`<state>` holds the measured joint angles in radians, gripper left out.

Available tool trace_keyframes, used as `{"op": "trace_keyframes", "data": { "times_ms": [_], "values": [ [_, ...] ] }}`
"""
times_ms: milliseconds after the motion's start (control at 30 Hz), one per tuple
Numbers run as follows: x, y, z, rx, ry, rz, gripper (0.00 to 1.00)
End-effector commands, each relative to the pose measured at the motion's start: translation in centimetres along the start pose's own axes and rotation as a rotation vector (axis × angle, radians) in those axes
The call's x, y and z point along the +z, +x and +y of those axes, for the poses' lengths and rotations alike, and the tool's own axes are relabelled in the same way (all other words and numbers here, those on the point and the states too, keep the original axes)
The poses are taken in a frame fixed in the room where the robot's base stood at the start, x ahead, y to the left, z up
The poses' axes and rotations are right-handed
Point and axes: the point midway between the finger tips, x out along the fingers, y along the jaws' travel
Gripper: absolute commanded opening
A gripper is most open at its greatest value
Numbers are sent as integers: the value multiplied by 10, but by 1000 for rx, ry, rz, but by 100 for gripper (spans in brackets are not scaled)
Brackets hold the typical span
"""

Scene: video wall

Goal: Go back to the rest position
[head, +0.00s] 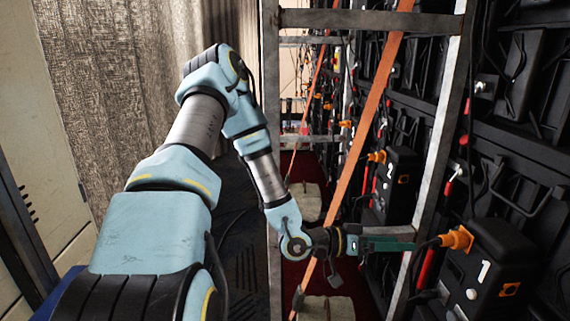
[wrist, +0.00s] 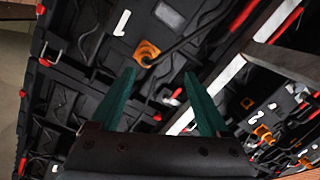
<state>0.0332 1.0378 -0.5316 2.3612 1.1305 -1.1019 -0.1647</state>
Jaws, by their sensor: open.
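My gripper (head: 388,241) reaches to the right through the metal frame in the head view, toward the black box marked 1 (head: 492,268). In the wrist view its two green fingers (wrist: 162,98) stand apart with nothing between them. An orange plug (head: 457,238) with a black cable sits at the box marked 1, just beyond the fingertips. The same plug shows in the wrist view (wrist: 147,53), beyond the fingertips and apart from them. A second black box marked 2 (head: 401,180) stands farther back.
A metal frame upright (head: 434,140) stands close to my gripper, with another upright (head: 270,150) at left. An orange strap (head: 362,130) slants across the frame. Black panels line the right side. A curtain (head: 110,80) and pale cabinet (head: 40,150) stand at left.

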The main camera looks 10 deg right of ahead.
Motion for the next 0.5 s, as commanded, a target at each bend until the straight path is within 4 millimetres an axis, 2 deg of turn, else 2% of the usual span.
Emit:
{"op": "trace_keyframes", "data": {
  "times_ms": [67, 167, 267, 300, 367, 400, 500],
  "values": [
    [-4, -16, -19, -111, 38, -105, 80],
    [-8, -53, -53, -309, 67, -271, 80],
    [-18, -106, -82, -526, 62, -426, 80],
    [-25, -130, -89, -610, 49, -479, 80],
    [-34, -167, -95, -733, 17, -552, 80],
    [-43, -192, -96, -813, -11, -592, 80],
    [-62, -253, -85, -998, -115, -671, 80]
  ]
}}
